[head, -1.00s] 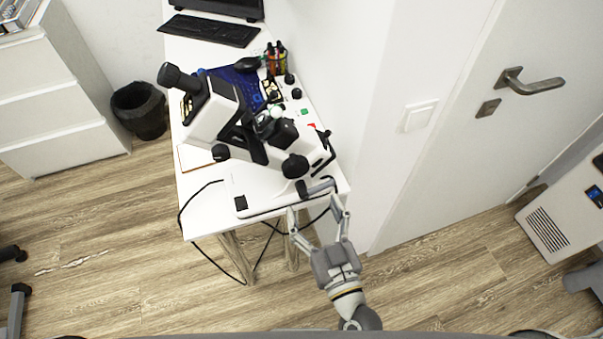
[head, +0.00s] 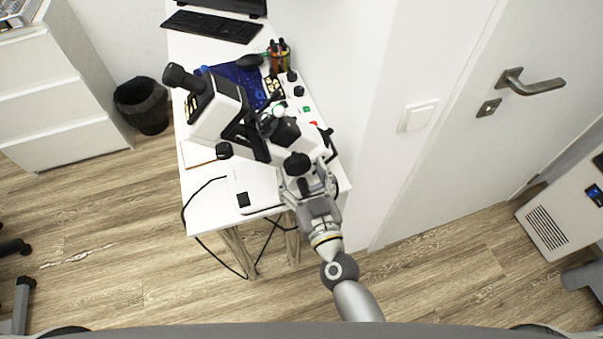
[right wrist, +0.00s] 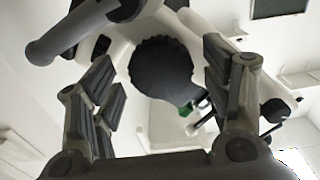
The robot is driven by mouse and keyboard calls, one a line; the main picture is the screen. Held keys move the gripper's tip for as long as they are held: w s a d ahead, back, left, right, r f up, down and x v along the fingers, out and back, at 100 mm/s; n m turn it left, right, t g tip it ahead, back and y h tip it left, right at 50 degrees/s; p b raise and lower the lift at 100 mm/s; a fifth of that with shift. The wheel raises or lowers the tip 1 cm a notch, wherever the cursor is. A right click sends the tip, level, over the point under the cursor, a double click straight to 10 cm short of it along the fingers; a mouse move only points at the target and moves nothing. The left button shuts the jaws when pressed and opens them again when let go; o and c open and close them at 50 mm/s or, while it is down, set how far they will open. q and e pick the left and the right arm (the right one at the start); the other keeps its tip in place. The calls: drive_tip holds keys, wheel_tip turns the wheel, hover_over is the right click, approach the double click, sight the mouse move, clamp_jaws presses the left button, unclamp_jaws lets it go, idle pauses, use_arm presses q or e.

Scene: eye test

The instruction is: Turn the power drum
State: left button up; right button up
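A white and black microscope (head: 216,108) stands on the white table. A round black knob with a ribbed edge (right wrist: 160,68) is on it, probably the power drum; in the head view it seems to be the dark knob (head: 297,164) at the microscope's near side. My right gripper (head: 308,178) is at this near side, just below the knob in the picture. In the right wrist view its fingers (right wrist: 162,85) are spread, with the knob showing between them and a visible gap on each side. Nothing is held. My left gripper is not in view.
A dark grey cylindrical handle (right wrist: 70,32) lies close to the left finger. A white wall is close on the right. Cables hang at the table's front.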

drive_tip(key=c, duration=0.9)
drive_tip(key=shift+m, duration=0.3)
drive_tip(key=m+p, duration=0.1)
drive_tip(key=m, duration=0.1)
drive_tip(key=shift+m, duration=0.4)
drive_tip(key=m, duration=0.4)
drive_tip(key=shift+a+r+m+p, duration=0.1)
drive_tip(key=shift+m+p, duration=0.2)
drive_tip(key=shift+p, duration=0.05)
drive_tip(key=m, duration=0.4)
drive_tip(key=shift+m, duration=2.2)
